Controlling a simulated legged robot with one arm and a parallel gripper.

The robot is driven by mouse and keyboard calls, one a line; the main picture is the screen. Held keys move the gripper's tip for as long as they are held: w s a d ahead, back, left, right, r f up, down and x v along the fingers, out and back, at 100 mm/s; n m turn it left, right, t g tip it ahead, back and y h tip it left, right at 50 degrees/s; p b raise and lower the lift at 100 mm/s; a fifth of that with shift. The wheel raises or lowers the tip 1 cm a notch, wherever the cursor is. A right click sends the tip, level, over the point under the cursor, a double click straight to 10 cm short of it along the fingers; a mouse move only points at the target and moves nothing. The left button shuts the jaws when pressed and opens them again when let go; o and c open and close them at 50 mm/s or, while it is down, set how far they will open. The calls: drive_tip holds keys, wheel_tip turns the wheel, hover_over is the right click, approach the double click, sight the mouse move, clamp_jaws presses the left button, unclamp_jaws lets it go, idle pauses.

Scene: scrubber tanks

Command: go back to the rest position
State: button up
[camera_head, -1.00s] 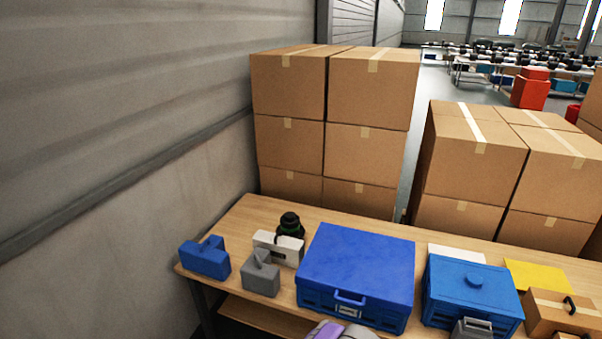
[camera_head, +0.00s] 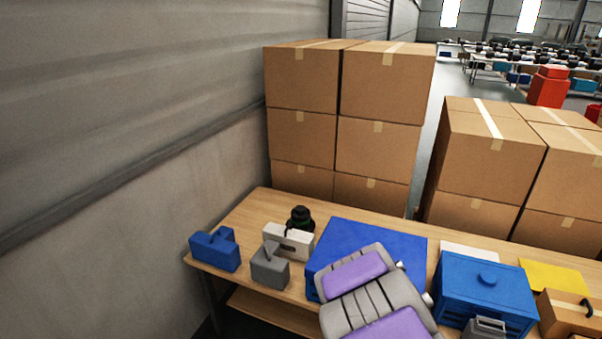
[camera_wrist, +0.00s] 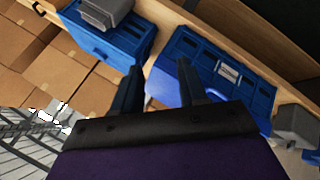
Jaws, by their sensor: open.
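My gripper (camera_wrist: 160,88) is open in the wrist view, with its two dark fingers apart and nothing between them. Behind the fingers in that view are a blue case (camera_wrist: 225,75) with a light latch plate and a blue box (camera_wrist: 92,42) with a grey handled item on top. In the head view my grey and purple arm covers the front of the large blue case (camera_head: 408,240). The fingers are not visible in the head view.
A wooden table (camera_head: 262,208) holds blue (camera_head: 214,252) and grey (camera_head: 269,268) blocks, a white block (camera_head: 290,243), a dark round-topped item (camera_head: 301,218) and a blue lidded box (camera_head: 485,295). Cardboard boxes (camera_head: 380,100) stand behind it. A wall (camera_head: 120,110) is at left.

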drive_tip(key=s+a+r+g+y, duration=0.2)
drive_tip(key=s+a+r, duration=0.3)
drive_tip(key=s, duration=0.5)
drive_tip(key=s+a+r+m+g+y+b, duration=0.1)
drive_tip(key=s+a+r, duration=0.4)
drive_tip(key=s, duration=0.5)
drive_tip(key=s+a+r+m+g+y+b, duration=0.1)
drive_tip(key=s+a+r+g+y, duration=0.2)
drive_tip(key=s+a+r, duration=0.3)
drive_tip(key=s+r+g, duration=0.1)
drive_tip(key=s+r, duration=0.2)
drive_tip(key=s, duration=0.1)
drive_tip(key=shift+s, duration=0.4)
drive_tip(key=shift+a, duration=0.15)
